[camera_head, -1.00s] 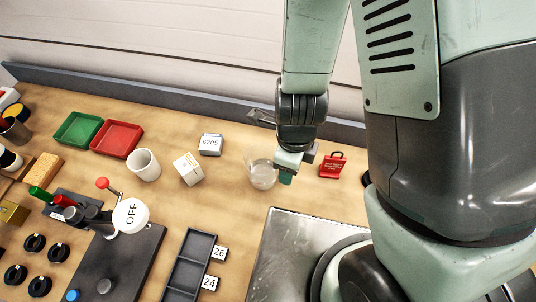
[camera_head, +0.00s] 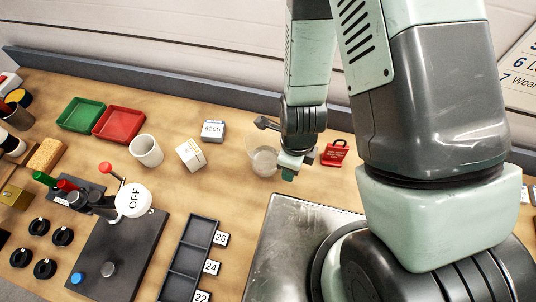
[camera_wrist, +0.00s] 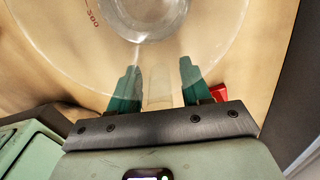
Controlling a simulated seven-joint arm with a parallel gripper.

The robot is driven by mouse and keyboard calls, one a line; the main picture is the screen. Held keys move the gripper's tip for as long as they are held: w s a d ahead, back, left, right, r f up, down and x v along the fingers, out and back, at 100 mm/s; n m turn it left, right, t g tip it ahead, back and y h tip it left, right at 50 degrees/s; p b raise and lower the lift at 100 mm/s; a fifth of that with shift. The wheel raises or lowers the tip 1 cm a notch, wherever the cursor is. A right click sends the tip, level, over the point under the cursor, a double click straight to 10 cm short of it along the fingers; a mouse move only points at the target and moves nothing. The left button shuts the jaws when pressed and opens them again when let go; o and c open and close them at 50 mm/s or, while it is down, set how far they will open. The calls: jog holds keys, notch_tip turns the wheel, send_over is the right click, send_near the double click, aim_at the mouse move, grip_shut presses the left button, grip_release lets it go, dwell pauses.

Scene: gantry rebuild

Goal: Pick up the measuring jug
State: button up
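The measuring jug (camera_head: 262,162) is clear and stands upright on the bench. My gripper (camera_head: 289,173) is at its right side in the head view, partly overlapping it. In the wrist view the jug (camera_wrist: 152,22) fills the top, with a red 500 mark on its wall. My gripper (camera_wrist: 158,78) is open there, its two green fingers pointing at the jug. A pale translucent strip, likely the jug's handle (camera_wrist: 159,90), lies between the fingers, apart from both. Finger height against the handle is hard to judge.
A small white box (camera_head: 190,155), a 6205 box (camera_head: 213,131) and a white cup (camera_head: 146,151) stand to the left. A metal plate (camera_head: 285,225) is in front. A dark rail (camera_head: 180,95) runs behind.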

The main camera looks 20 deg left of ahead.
grip_shut()
jog(key=shift+r, duration=0.15)
